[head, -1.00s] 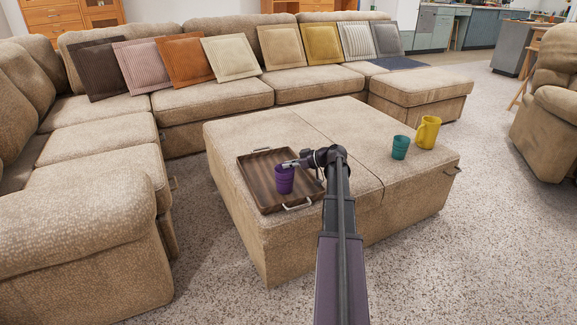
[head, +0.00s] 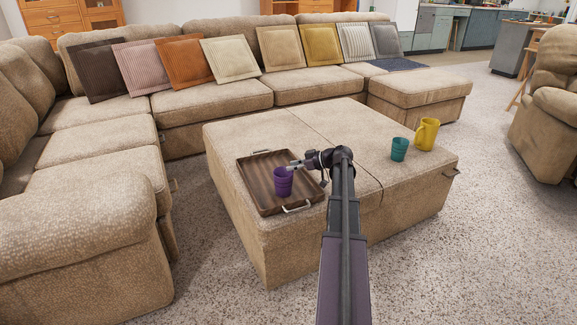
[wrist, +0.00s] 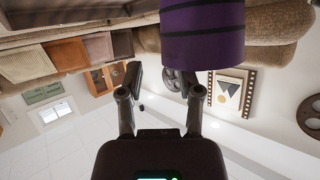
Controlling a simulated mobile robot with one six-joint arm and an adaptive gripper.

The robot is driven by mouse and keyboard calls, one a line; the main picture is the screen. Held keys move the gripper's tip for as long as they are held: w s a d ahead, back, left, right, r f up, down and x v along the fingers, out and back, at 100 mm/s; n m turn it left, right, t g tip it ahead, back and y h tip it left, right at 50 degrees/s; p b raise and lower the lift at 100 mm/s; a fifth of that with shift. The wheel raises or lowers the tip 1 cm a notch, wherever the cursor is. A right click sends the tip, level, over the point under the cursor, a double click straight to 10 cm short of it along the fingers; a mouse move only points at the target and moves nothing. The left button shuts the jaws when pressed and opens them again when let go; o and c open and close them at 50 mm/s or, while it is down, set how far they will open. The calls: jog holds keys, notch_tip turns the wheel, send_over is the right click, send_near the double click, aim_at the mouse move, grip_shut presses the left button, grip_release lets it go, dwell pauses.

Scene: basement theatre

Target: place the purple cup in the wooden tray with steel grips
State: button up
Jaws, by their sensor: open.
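The purple cup (head: 283,184) stands upright in the wooden tray with steel grips (head: 259,197), near the tray's right front part. The tray lies on the left half of a large beige ottoman. My gripper (head: 296,164) is just behind and to the right of the cup's rim in the head view. In the wrist view, my gripper (wrist: 161,78) has its two fingers spread with nothing between them. The purple cup (wrist: 202,32) shows there at the top, beyond the fingertips and off to the right one's side.
A teal cup (head: 399,149) and a yellow mug (head: 426,134) stand on the right half of the ottoman (head: 330,220). A beige sectional sofa (head: 212,100) with several cushions wraps the back and left. Speckled floor is open in front and right.

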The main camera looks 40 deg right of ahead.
jog(key=p+v, duration=0.3)
jog(key=v, duration=0.6)
jog(key=shift+s, duration=0.3)
jog(key=shift+d+r, duration=0.1)
